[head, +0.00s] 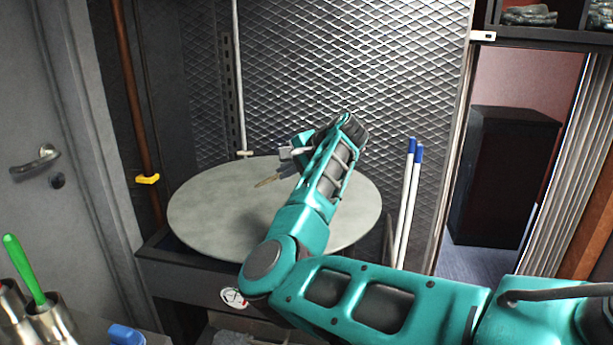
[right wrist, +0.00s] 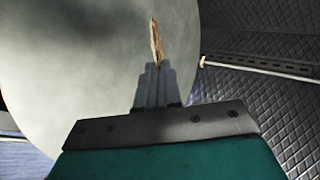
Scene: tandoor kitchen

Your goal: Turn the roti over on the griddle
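The round grey griddle (head: 215,205) stands in front of the mesh wall and also fills much of the right wrist view (right wrist: 70,70). My right gripper (head: 281,174) is over the griddle, with its fingers together. In the right wrist view the fingertips (right wrist: 156,68) are shut on the roti (right wrist: 156,42), a thin brown piece seen nearly edge-on. My left gripper is not in view.
White poles with blue ends (head: 407,195) stand just right of the griddle. A brown pipe with a yellow handle (head: 147,179) runs up at its left. Metal cups (head: 47,320), one with a green-handled tool (head: 24,268), stand at the lower left. The griddle's left part is clear.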

